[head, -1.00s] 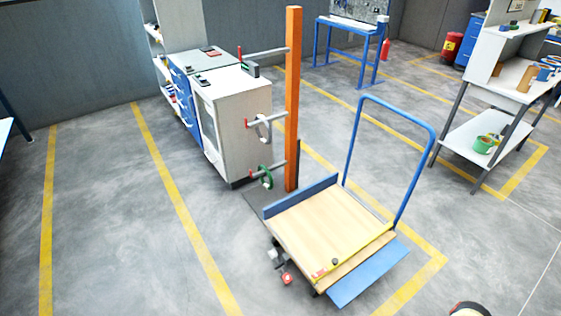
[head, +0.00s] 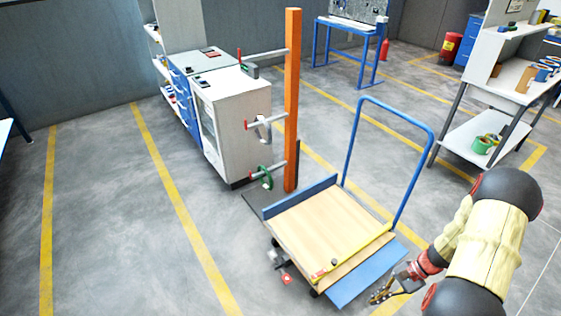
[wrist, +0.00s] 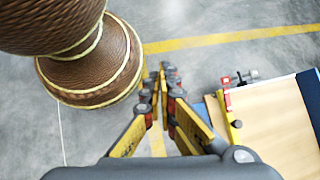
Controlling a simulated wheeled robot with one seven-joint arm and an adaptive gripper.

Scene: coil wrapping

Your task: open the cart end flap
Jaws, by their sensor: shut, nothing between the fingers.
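The cart has a light wooden deck (head: 315,227). A blue end flap (head: 365,275) at its near right end slopes outward and down, beyond a yellow strip (head: 352,252) across the deck. A second blue board (head: 300,195) stands upright at the far left end. My gripper (head: 378,297) is shut and empty, low beside the outer edge of the near flap; I cannot tell whether it touches. In the wrist view its fingertips (wrist: 163,70) are together over the floor, with the yellow strip and its red part (wrist: 226,92) to their right. My fingers partly hide the near flap there.
A blue push handle (head: 395,115) rises from the cart's right side. An orange post (head: 292,100) with pegs holding coils stands behind it. A shelved table (head: 480,155) is at the right. Floor at the left is clear.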

